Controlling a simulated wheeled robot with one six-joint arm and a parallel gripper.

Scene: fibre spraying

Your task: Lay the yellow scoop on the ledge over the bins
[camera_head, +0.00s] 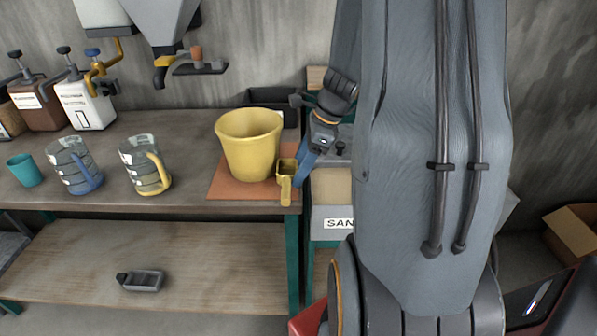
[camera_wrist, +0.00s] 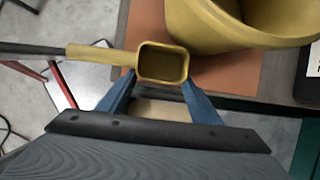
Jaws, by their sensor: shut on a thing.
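The yellow scoop (camera_head: 286,182) is held at the right end of the workbench, beside the yellow bucket. In the wrist view its square cup (camera_wrist: 162,64) sits between the blue fingertips of my gripper (camera_wrist: 160,84), and its handle points left. My gripper (camera_head: 299,162) is shut on the cup. A bin (camera_head: 331,190) with a partly hidden label reading "SAN" stands right of the bench. A short wooden ledge (camera_head: 316,77) shows above it at the back, against the wall; my arm hides most of it.
The yellow bucket (camera_head: 248,145) stands on an orange mat (camera_head: 222,187) close to the scoop. A black tray (camera_head: 270,100) is behind it. Two clear jugs (camera_head: 146,165) and a teal cup (camera_head: 24,170) stand to the left. An open cardboard box (camera_head: 575,230) is at far right.

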